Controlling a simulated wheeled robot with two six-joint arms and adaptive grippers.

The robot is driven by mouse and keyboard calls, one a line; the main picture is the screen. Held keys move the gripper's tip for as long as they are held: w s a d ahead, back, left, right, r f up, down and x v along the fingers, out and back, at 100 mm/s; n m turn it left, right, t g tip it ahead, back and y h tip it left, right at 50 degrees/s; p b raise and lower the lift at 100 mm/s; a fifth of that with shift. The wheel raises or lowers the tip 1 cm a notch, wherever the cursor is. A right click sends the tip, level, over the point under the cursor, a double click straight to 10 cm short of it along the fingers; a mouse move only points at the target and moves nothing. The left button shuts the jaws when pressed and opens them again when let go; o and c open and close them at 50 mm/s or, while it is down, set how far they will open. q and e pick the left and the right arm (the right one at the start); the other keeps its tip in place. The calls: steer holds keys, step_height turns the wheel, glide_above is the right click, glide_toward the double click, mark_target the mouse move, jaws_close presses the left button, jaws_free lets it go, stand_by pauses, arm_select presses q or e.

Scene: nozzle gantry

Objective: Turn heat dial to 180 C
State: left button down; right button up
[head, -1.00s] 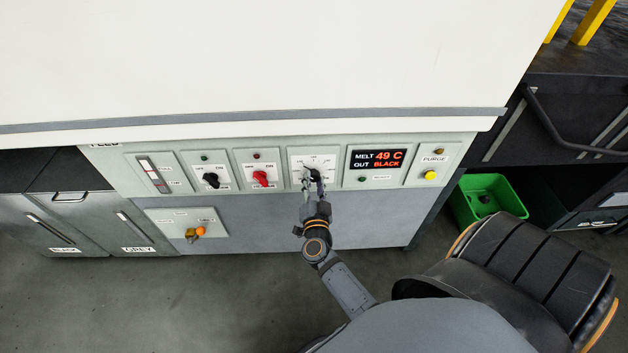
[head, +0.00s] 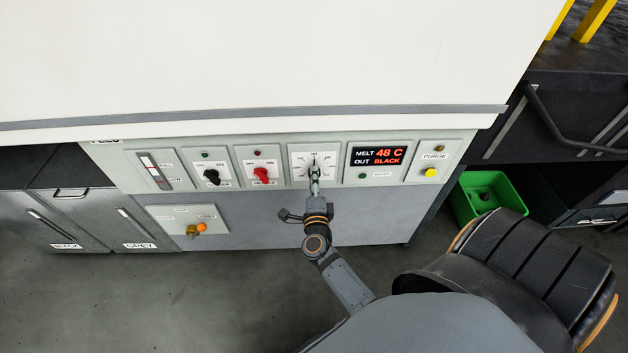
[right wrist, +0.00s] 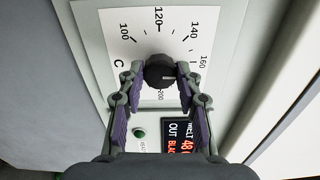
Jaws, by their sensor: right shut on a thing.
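The heat dial is a black round knob (right wrist: 160,72) on a white scale plate (right wrist: 118,28), below the 120 mark in the right wrist view. A pale pointer line on the knob points to the right there. The 100, 120, 140, 160 and 200 marks show; the part of the scale between 160 and 200 is hidden by a finger. My right gripper (right wrist: 163,75) is shut on the knob, a finger on each side. In the head view my right gripper (head: 314,176) covers most of the dial on its plate (head: 298,160). My left gripper is out of view.
The display (head: 377,157) reads MELT 48 C, OUT BLACK. Left of the dial are a red switch (head: 262,173) and a black switch (head: 212,176). A yellow purge button (head: 430,172) is at the right. A green bin (head: 488,197) stands farther right.

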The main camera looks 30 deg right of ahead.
arm_select(q)
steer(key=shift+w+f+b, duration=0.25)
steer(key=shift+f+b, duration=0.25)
steer(key=shift+b, duration=0.15)
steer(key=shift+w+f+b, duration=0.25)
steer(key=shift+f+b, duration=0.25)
steer(key=shift+b, duration=0.1)
arm_select(e)
steer(key=shift+m, duration=4.2)
steer(key=o, duration=1.2)
steer(key=shift+c, duration=0.2)
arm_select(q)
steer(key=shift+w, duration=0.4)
arm_select(e)
step_height(320, 180, up, 10)
steer(key=shift+r, duration=0.1)
